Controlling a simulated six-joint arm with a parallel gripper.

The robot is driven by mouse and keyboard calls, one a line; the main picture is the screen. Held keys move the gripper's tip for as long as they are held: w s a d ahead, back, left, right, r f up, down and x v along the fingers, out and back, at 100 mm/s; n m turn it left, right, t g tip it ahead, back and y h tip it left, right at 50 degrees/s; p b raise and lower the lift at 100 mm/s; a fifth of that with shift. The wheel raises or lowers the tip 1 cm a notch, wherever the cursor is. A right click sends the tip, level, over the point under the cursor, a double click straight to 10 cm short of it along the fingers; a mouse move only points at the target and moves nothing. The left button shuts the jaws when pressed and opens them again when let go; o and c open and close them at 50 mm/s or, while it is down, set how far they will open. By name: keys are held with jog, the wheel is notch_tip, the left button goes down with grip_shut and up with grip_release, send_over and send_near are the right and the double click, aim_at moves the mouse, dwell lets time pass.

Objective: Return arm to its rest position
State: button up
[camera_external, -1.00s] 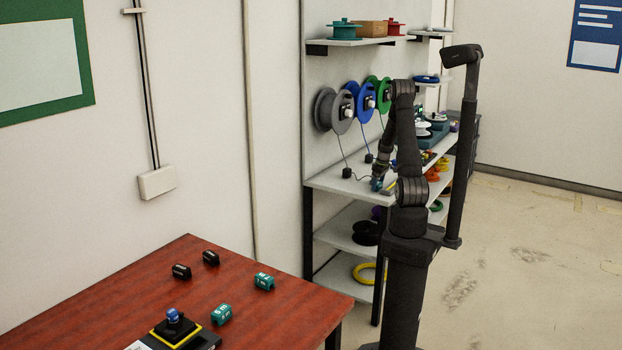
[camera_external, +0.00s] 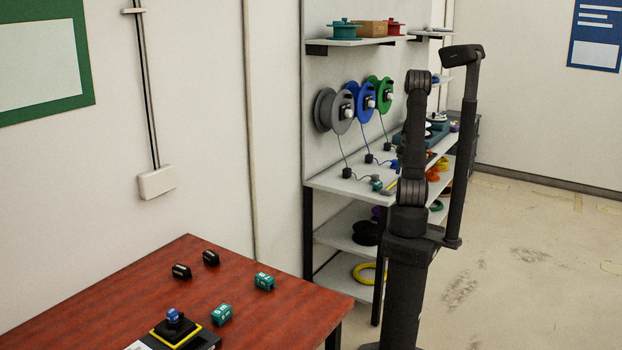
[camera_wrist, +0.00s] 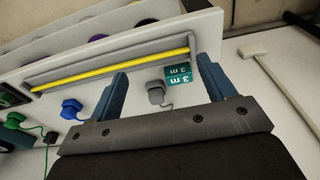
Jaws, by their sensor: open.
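My gripper (camera_wrist: 162,68) is open in the wrist view, its two blue fingers apart with nothing gripped. In that view a grey plug (camera_wrist: 156,93) and a teal tag marked "3 m" (camera_wrist: 180,76) lie on the white bench beyond the fingers, near the right one. In the external view my arm is folded up above its column, and my gripper is hidden behind the arm links. The teal tag (camera_external: 376,186) shows there on the bench, near the grey reel's cable.
The white bench (camera_external: 338,182) carries grey, blue (camera_external: 366,97) and green reels on its back panel. A yellow strip (camera_wrist: 110,66) lies along the bench. A red-brown table (camera_external: 165,265) in front holds black and teal blocks. Open floor (camera_external: 530,260) lies right.

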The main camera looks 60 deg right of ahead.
jog(key=w+a+f, duration=0.1)
jog(key=w+a, duration=0.2)
jog(key=w, duration=0.2)
jog(key=w+a+f, duration=0.2)
jog(key=w+a, duration=0.1)
jog(key=w, duration=0.2)
jog(key=w+a+f, duration=0.2)
jog(key=w+a, duration=0.1)
jog(key=w, duration=0.2)
jog(key=shift+w+a+f, duration=0.1)
jog(key=shift+a+f, duration=0.1)
jog(key=shift+a, duration=0.15)
jog(key=w+a+f, duration=0.2)
jog(key=w+a, duration=0.3)
jog(key=a, duration=0.3)
jog(key=w+a+f, duration=0.3)
jog(key=w+a, duration=0.2)
jog(key=a, duration=0.2)
jog(key=shift+w+a, duration=0.2)
jog(key=shift+a, duration=0.15)
